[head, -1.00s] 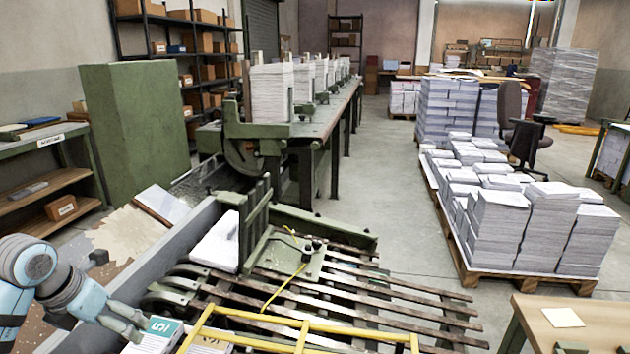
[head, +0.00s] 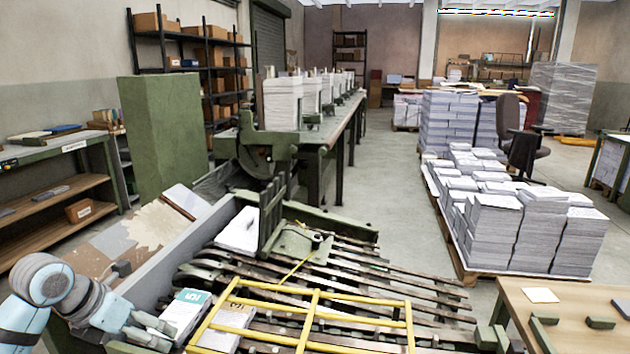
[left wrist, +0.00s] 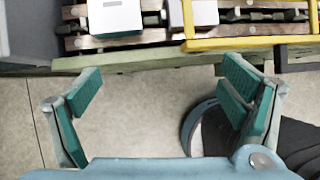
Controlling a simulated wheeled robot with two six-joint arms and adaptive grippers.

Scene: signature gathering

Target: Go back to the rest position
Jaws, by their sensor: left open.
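My left gripper (head: 152,329) is at the lower left in the head view, at the near side of the machine bed. In the left wrist view its two green-padded fingers (left wrist: 160,92) are wide apart with only bare floor between them. A stack with a teal label (head: 190,297) lies on the slatted bed just beyond the fingers, apart from them in the wrist view. A second stack with a brown label (head: 232,318) lies to its right, partly behind the yellow frame (head: 311,309). My right gripper is not seen.
A white stack (head: 239,231) sits farther up the machine. A wooden table (head: 570,300) with small green pieces stands at the lower right. A pallet of paper piles (head: 510,225) stands beyond it. Floor (head: 395,195) is clear in the middle.

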